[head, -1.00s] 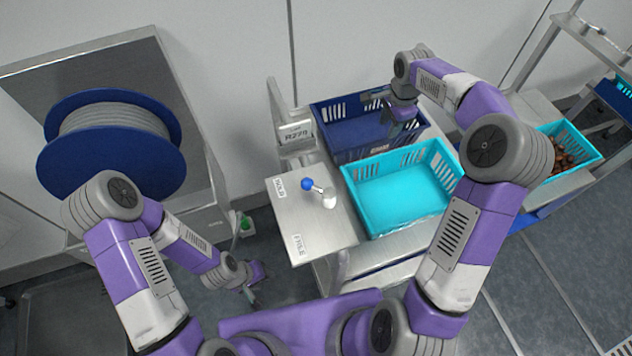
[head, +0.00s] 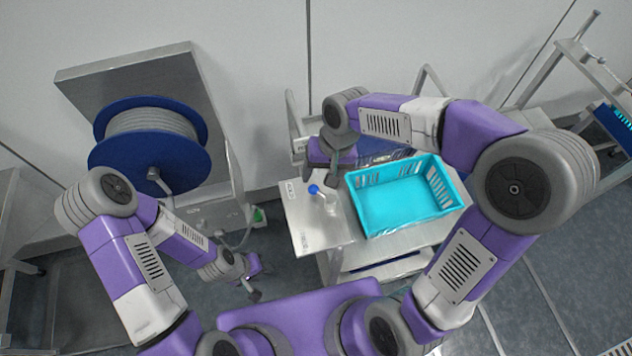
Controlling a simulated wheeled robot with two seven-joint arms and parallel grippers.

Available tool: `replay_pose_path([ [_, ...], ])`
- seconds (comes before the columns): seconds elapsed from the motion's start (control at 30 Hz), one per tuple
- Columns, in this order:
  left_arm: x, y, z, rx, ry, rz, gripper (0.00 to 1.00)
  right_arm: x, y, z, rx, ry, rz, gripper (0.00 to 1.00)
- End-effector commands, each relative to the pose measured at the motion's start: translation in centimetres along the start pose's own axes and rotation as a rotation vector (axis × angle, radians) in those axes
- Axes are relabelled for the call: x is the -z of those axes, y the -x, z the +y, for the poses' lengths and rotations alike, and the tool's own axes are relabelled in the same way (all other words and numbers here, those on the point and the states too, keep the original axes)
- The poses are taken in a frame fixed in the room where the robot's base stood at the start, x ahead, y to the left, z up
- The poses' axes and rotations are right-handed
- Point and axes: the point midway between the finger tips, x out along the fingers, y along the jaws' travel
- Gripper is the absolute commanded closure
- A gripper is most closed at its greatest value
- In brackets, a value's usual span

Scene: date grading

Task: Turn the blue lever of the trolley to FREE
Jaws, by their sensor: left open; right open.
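The blue lever knob (head: 313,189) sits on a short arm above a steel plate (head: 322,236) on the trolley. The lever points to the upper left, on the side of the HOLD label (head: 289,190). The FREE label (head: 304,241) is lower on the plate. My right gripper (head: 323,180) is open just above the knob in the picture, its fingers pointing down. I cannot tell whether it touches the knob. My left gripper (head: 256,281) is open and low, left of the trolley, away from the lever.
A turquoise crate (head: 400,226) stands on the trolley right of the plate. A dark blue crate (head: 375,150) behind it is mostly hidden by my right arm. A blue cable reel (head: 150,165) stands at the left.

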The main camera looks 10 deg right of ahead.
Motion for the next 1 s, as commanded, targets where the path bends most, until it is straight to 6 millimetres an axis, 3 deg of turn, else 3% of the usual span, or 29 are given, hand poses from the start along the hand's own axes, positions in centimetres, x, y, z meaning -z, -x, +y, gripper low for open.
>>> replay_pose_path([
  [0.1,0.0,-0.6,-0.2,0.0,0.0,0.0,0.57,0.0,-2.3,0.1,-0.002,-0.001,-0.005,0.34],
  [0.3,0.1,-1.0,-0.4,0.0,0.0,0.0,0.57,0.0,-5.2,0.1,-0.002,-0.001,-0.004,0.34],
  [0.5,0.1,-1.1,-0.4,0.0,0.0,0.0,0.57,0.0,-6.3,0.0,-0.001,-0.003,-0.001,0.34],
  [0.73,0.1,-1.1,-0.4,0.0,0.0,0.0,0.57,0.1,-6.3,0.0,0.0,-0.003,0.0,0.34],
  [1.0,0.1,-1.1,-0.4,0.0,0.0,0.0,0.57,0.1,-6.3,0.0,0.0,-0.003,0.0,0.74],
])
